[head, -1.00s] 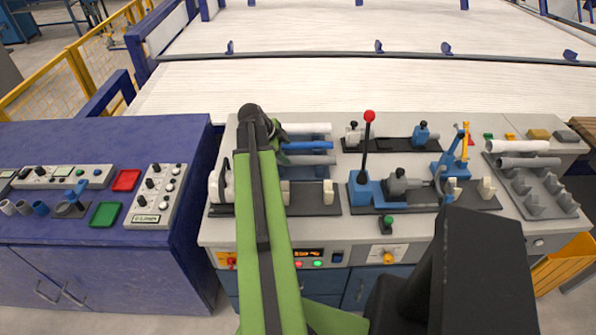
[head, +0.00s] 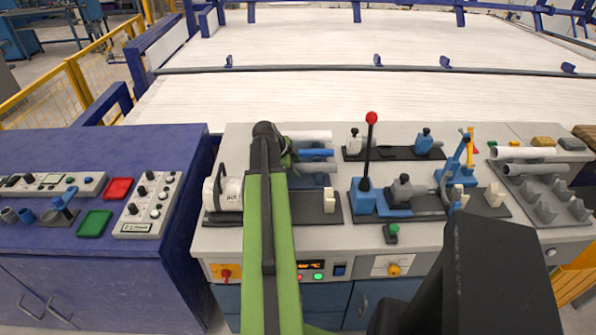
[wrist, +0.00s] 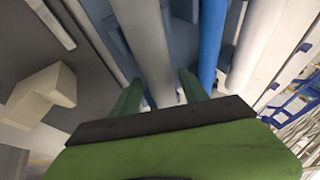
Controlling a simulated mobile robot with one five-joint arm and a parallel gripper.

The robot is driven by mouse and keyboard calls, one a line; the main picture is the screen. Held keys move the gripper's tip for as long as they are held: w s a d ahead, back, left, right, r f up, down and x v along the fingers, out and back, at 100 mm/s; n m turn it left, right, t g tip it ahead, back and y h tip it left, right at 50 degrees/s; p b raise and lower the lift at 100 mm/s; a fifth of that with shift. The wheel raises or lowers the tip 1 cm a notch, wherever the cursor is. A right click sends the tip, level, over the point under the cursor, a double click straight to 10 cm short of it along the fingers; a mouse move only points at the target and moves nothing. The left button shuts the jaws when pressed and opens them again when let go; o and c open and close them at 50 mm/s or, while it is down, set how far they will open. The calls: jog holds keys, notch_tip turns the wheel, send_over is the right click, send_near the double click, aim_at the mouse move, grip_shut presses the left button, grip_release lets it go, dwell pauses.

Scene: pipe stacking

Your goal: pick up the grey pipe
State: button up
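The grey pipe (head: 318,167) lies in a rack just right of my arm in the head view, on the near side of a blue pipe (head: 316,153) and a white pipe (head: 308,136). In the wrist view the grey pipe (wrist: 148,45) runs down between the two green fingers of my gripper (wrist: 158,85). The fingers are apart, one on each side of it, with gaps showing. I cannot tell how deep they reach around it. In the head view my arm hides most of the gripper.
The blue pipe (wrist: 213,45) is close by the right finger in the wrist view. A red-knobbed lever (head: 368,150) stands right of the pipes. A right-hand rack (head: 545,200) holds a white pipe (head: 525,152) and another grey pipe (head: 535,168). A cream block (wrist: 45,95) is at the left.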

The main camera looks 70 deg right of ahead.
grip_shut()
jog(key=shift+r, duration=0.15)
